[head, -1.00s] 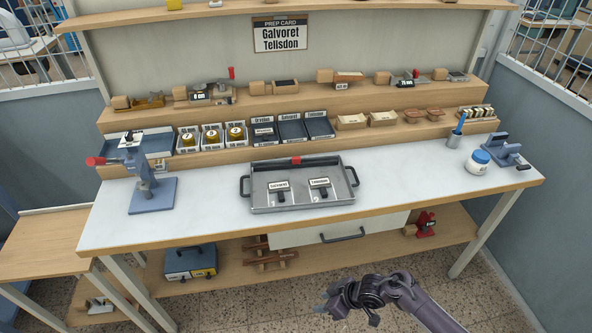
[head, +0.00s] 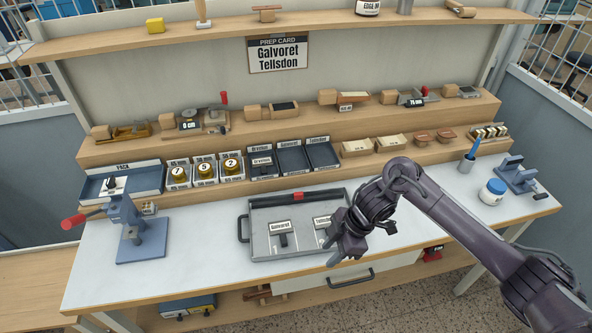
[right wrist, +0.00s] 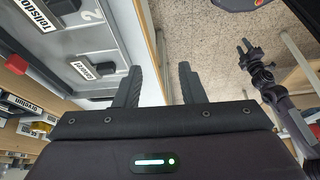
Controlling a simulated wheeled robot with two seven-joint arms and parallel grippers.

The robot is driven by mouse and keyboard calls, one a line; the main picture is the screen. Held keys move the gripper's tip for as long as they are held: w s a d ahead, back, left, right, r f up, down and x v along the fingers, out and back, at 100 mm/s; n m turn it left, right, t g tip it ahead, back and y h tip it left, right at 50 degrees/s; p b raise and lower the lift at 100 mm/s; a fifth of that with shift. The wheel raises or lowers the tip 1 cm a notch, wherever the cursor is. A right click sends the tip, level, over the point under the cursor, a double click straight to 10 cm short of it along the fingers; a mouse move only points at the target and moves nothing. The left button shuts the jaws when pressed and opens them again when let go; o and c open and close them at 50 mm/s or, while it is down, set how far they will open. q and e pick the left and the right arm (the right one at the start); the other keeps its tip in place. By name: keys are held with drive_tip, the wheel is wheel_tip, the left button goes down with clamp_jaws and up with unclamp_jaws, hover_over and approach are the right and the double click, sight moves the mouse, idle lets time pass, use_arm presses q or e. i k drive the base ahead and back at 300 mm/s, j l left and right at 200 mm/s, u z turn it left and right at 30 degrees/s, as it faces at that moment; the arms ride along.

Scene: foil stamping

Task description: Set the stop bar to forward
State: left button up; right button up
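The stop bar, a dark bar with a red middle piece (head: 298,197), lies across the back of the grey tray (head: 254,246) on the bench. The red piece (right wrist: 17,64) also shows at the left of the right wrist view. Two labelled pieces, Galvoret (head: 281,227) and Tellsdon (head: 322,222), sit in the tray in front of the bar. My right gripper (head: 340,258) is at the tray's front right corner, apart from the bar, and hides that corner. Its fingers (right wrist: 158,84) are spread and empty. My left gripper (right wrist: 247,50) shows small in the right wrist view; its opening is unclear.
A blue press with a red handle (head: 133,222) stands left of the tray. Stepped shelves (head: 225,189) behind hold several trays and tools. The bench top between press and tray is clear.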

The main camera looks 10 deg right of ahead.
sight(298, 198)
drive_tip(key=i, duration=0.85)
